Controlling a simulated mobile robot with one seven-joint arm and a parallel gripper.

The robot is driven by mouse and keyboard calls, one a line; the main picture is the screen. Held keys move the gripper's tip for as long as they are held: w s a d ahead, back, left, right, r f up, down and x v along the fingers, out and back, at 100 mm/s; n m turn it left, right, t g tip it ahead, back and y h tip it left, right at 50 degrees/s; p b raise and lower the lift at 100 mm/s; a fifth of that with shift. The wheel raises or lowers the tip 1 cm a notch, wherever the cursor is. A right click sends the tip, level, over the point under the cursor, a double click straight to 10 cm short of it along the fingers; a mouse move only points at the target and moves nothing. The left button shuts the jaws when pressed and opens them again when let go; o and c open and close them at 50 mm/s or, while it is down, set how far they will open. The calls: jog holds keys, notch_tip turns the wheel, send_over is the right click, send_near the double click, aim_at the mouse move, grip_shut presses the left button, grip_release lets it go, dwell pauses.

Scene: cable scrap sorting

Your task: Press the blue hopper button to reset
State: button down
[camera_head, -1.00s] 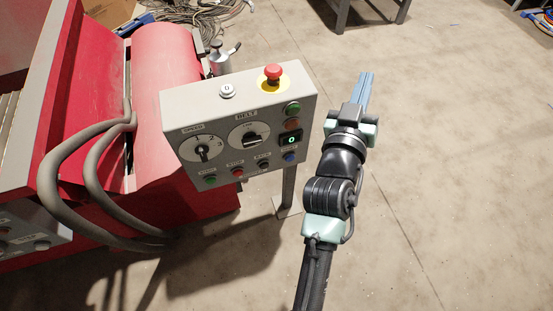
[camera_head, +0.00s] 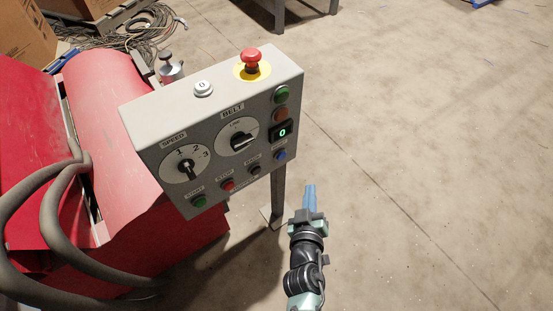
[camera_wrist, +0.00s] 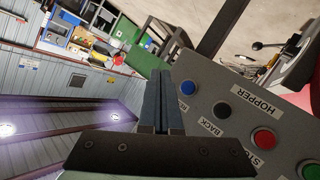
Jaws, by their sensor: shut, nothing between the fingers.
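The blue button (camera_head: 280,155) is at the lower right of the grey control panel's front face (camera_head: 218,166). In the wrist view the blue button (camera_wrist: 187,88) lies just right of my fingertips, beside a black button (camera_wrist: 222,109) and a red button (camera_wrist: 263,138). A "HOPPER" label (camera_wrist: 258,99) is printed upside down near that row. My gripper (camera_head: 309,187) is below and right of the blue button in the head view. Its fingers (camera_wrist: 161,76) are shut with nothing between them. I see no contact with the button; the exact gap is hard to tell.
The panel also carries a red emergency stop (camera_head: 250,60), a white button (camera_head: 203,88), two dials, and green and orange buttons at its right edge. It stands on a post (camera_head: 277,194). A red machine (camera_head: 120,120) with grey hoses is left. Floor to the right is clear.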

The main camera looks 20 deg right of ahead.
aim_at(281, 156)
jog(key=shift+w, duration=0.1)
jog(key=w+a+b, duration=0.3)
jog(key=w, duration=0.5)
jog(key=shift+b, duration=0.3)
jog(key=shift+w, duration=0.1)
dwell(1.9)
jog(key=shift+w+a+b, duration=0.1)
jog(key=shift+w+b, duration=0.2)
jog(key=shift+w, duration=0.05)
jog(key=shift+w+a+b, duration=0.2)
jog(key=shift+w+b, duration=0.15)
jog(key=shift+w, duration=0.1)
dwell(0.6)
dwell(0.3)
jog(key=shift+s+d+p, duration=0.3)
jog(key=shift+s+p, duration=0.1)
jog(key=shift+s, duration=0.4)
